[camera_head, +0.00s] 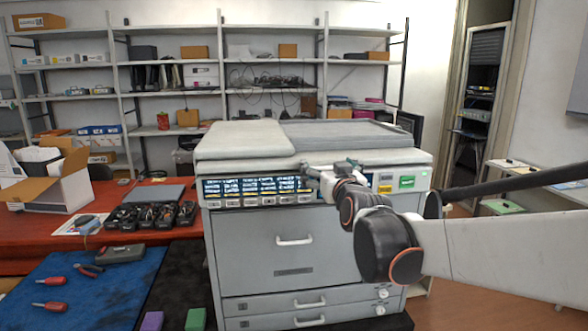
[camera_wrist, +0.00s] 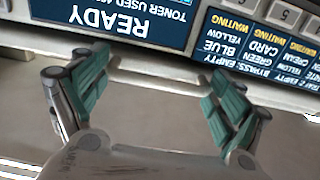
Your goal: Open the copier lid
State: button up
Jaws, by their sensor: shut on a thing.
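The grey copier (camera_head: 310,225) stands in the middle of the head view. Its lid (camera_head: 370,136) looks down and flat, with a raised pale section (camera_head: 243,142) at the left. My gripper (camera_head: 318,172) is at the copier's upper front, just below the lid edge. In the wrist view, my green-padded fingers (camera_wrist: 155,95) stand wide apart at both ends of a pale bar-like handle (camera_wrist: 160,82). The gripper is shut on this handle. Where the pads touch it is partly hidden. The display panel (camera_wrist: 120,18) appears upside down beyond the fingers.
A drawer with a handle (camera_head: 295,240) is below the panel. A red table (camera_head: 60,205) with black cartridges (camera_head: 150,215) is at the left. A blue mat (camera_head: 90,285) holds tools in front. Shelves (camera_head: 220,60) line the back wall. Open floor (camera_head: 500,280) shows at the right.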

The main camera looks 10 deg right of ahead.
jog(key=w+r+g+p, duration=0.2)
jog(key=w+r+p, duration=0.1)
jog(key=r+p, duration=0.8)
jog(key=w+r+g+p, duration=0.3)
jog(key=r+p, duration=0.7)
jog(key=r, duration=0.2)
jog(key=w+r+g+p, duration=0.3)
jog(key=w+r+p, duration=1.2)
jog(key=r+p, duration=0.2)
jog(key=shift+w+r+g, duration=0.2)
jog(key=shift+r+g, duration=0.1)
jog(key=shift+g, duration=0.1)
jog(key=shift+d, duration=0.1)
jog(key=o, duration=1.3)
jog(key=shift+w+d, duration=0.1)
